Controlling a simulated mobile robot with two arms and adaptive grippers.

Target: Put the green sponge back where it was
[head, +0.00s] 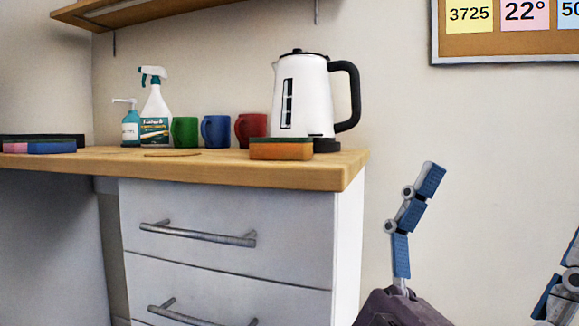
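No sponge with a green body shows. An orange sponge with a dark green top (281,149) lies at the counter's front edge, before the kettle. Pink (14,147) and blue (52,146) blocks, likely sponges with dark tops, sit side by side at the far left. A blue-padded gripper finger (410,220) of mine points up, right of the counter, with nothing touching it. More blue-and-grey finger parts (568,285) are cut off at the right edge. I cannot tell whether these belong to one gripper or two; no held thing shows.
The wooden counter (215,169) bears a white kettle (303,95), green (184,132), blue (215,132) and red (250,130) mugs, a spray bottle (155,115), a pump bottle (130,125) and a flat tan disc (172,155). White drawers (200,215) with protruding handles stand below.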

